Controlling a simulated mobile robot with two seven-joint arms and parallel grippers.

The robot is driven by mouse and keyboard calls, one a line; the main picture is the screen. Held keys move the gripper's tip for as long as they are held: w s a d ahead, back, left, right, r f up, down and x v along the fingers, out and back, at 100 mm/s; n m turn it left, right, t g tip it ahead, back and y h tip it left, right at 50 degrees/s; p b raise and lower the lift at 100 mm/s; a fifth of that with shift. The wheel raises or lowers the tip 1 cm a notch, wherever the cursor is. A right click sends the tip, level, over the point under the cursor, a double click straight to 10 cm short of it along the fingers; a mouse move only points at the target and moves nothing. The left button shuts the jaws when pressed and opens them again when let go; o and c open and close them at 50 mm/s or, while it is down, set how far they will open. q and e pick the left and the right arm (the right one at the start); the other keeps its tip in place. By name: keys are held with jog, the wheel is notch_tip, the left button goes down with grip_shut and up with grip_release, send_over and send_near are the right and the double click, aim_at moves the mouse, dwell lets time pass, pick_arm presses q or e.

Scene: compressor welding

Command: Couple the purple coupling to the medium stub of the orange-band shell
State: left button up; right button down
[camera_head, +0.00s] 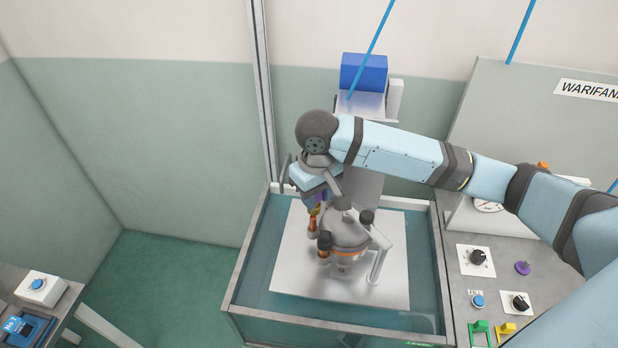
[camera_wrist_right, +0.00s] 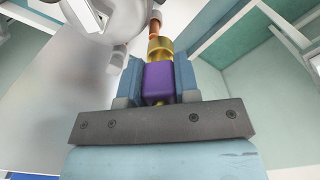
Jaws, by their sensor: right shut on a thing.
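My right gripper (camera_head: 317,200) is shut on the purple coupling (camera_head: 319,197) at the upper left of the shell. In the right wrist view the coupling (camera_wrist_right: 158,83) sits between both fingers, its brass collar (camera_wrist_right: 160,48) pointing away from the palm. A copper stub (camera_wrist_right: 155,26) lines up with the collar and appears to meet it; how deep it sits I cannot tell. The grey shell (camera_head: 346,230) with an orange band (camera_head: 345,255) stands upright, with copper stubs on its left. My left gripper is not in view.
The shell stands on a pale plate (camera_head: 290,270) inside a glass-walled tank (camera_head: 236,285). The right bench holds knobs, a purple piece (camera_head: 523,268), and green (camera_head: 479,330) and yellow (camera_head: 506,330) parts. A blue box (camera_head: 364,72) is behind. A bench with a blue button (camera_head: 38,284) is at left.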

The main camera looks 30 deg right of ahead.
jog(key=shift+w+d+r+n, duration=0.1)
jog(key=shift+w+r+n, duration=0.15)
jog(key=shift+w+n, duration=0.4)
jog(key=shift+w+d+r+n, duration=0.15)
jog(key=shift+w+r+n, duration=0.05)
jog(key=shift+w+n, duration=0.15)
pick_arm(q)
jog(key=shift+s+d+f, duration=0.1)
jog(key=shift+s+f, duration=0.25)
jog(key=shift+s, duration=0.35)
pick_arm(e)
jog(key=shift+w+d+n, duration=0.35)
jog(key=shift+d+n, duration=0.1)
jog(key=shift+n, duration=0.05)
